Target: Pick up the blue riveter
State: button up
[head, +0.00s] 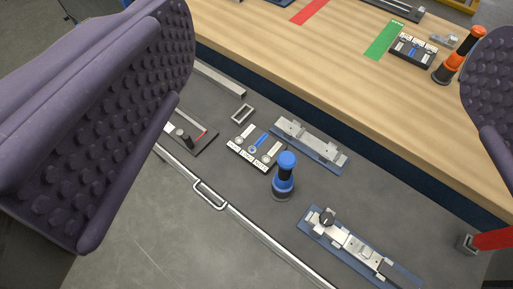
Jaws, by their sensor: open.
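The blue riveter (285,176) stands upright on the dark grey surface (190,92) below the middle of the view. It has a blue body with black bands and a dark round base. My gripper (335,95) is open, with one large purple studded finger at the left and the other partly in view at the right edge. The riveter shows in the gap between the fingers, farther off and not touched by them.
A labelled block (256,147) stands close left of the riveter. Metal fixtures on blue plates lie behind it (310,144) and in front right (355,248). A rail with a handle (210,194) runs along the front edge. An orange riveter (460,55) stands on the wooden bench (300,60).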

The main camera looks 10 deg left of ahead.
aim_at(283, 181)
jog(key=i+j+z, duration=0.1)
jog(key=i+j, duration=0.75)
jog(key=z, duration=0.5)
jog(key=j+z, duration=0.15)
jog(key=z, duration=0.8)
